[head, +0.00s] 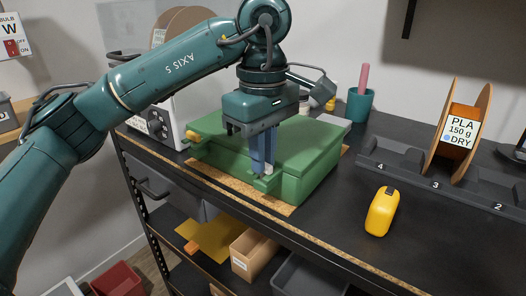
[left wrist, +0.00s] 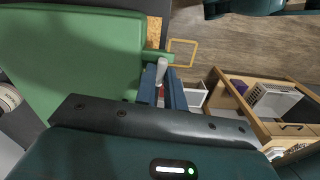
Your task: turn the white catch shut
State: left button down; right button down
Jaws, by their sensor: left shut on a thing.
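A green box (head: 310,172) with its lid (head: 310,142) down sits on the workbench. It also shows in the left wrist view (left wrist: 75,55). My left gripper (head: 263,172) comes down from above at the front side of the box, with its blue fingers pointing down. It is shut on the white catch (left wrist: 161,70), whose pale end shows between the fingers. The catch also shows as a small white piece in the head view (head: 268,169). The fingers hide much of the catch, so I cannot tell exactly how far it is turned. My right gripper is not in view.
The box rests on a cork mat (head: 226,184) near the bench's front edge. A yellow tool (head: 382,211) lies to the right. A grey numbered rack (head: 398,180) holds an orange spool (head: 458,140). A teal cup (head: 360,106) stands behind. Open shelves lie below the front edge.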

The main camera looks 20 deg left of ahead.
pick_arm(q)
jog(key=shift+n, duration=0.6)
jog(key=c, duration=1.5)
grip_release()
jog(key=shift+r, duration=0.1)
notch_tip(320, 180, up, 7)
jog(key=p, duration=0.6)
jog(key=shift+r+p, duration=0.4)
jog(key=shift+r, duration=0.05)
jog(key=shift+s, duration=0.15)
